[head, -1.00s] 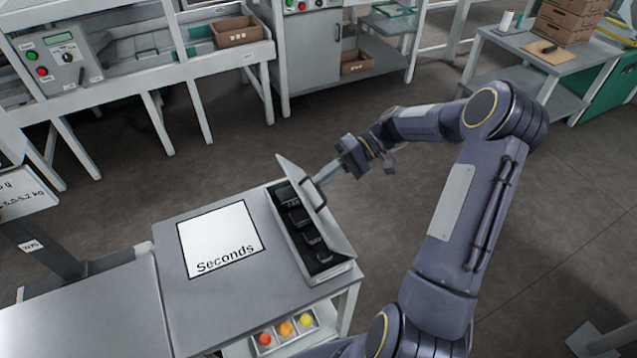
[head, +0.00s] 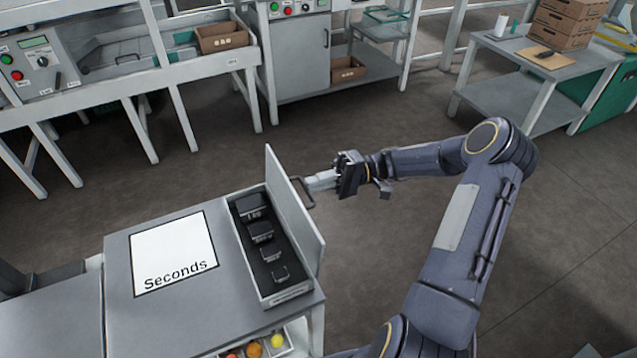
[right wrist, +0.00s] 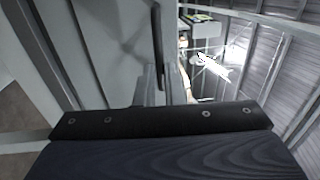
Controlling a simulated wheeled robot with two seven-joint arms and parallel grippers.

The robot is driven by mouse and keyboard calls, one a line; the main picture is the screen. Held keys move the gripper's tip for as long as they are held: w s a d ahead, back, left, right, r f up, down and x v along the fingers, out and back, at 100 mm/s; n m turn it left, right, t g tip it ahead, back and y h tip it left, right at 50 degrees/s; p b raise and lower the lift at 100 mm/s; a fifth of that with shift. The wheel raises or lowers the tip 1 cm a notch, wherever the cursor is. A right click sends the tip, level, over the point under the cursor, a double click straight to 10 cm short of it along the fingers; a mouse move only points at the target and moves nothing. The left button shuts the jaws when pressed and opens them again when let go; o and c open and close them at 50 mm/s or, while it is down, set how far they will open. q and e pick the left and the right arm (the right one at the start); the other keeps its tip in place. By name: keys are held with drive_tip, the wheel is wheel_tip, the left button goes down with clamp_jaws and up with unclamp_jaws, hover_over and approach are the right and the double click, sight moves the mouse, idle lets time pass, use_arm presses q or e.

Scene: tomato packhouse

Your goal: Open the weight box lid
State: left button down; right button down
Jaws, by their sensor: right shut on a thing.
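The weight box (head: 286,295) stands on the right side of the grey table, with several black weights (head: 261,231) in a row inside. Its light grey lid (head: 288,212) stands raised, close to upright, along the box's right side. My right gripper (head: 311,187) reaches in from the right and is shut on the dark lid handle (head: 304,194) on the lid's outer face. In the right wrist view the fingers (right wrist: 165,88) close at the dark handle bar (right wrist: 157,40), beside the pale lid (right wrist: 100,45). My left gripper is out of view.
A white "Seconds" sheet (head: 172,252) lies on the grey table (head: 120,270) left of the box. Below the table edge is a tray with tomatoes (head: 277,341). The floor (head: 370,250) right of the table is open. Machine benches (head: 130,85) line the back.

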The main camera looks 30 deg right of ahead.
drive_tip(key=shift+s+d+f, duration=0.1)
drive_tip(key=shift+s+f, duration=0.05)
drive_tip(key=shift+f, duration=0.6)
drive_tip(key=c, duration=1.5)
unclamp_jaws()
drive_tip(key=shift+a, duration=0.2)
drive_tip(key=d, duration=0.7)
drive_tip(key=shift+s+d+f+b, duration=0.1)
drive_tip(key=shift+d+f+b, duration=0.2)
drive_tip(key=shift+d+f, duration=0.1)
drive_tip(key=shift+c, duration=0.5)
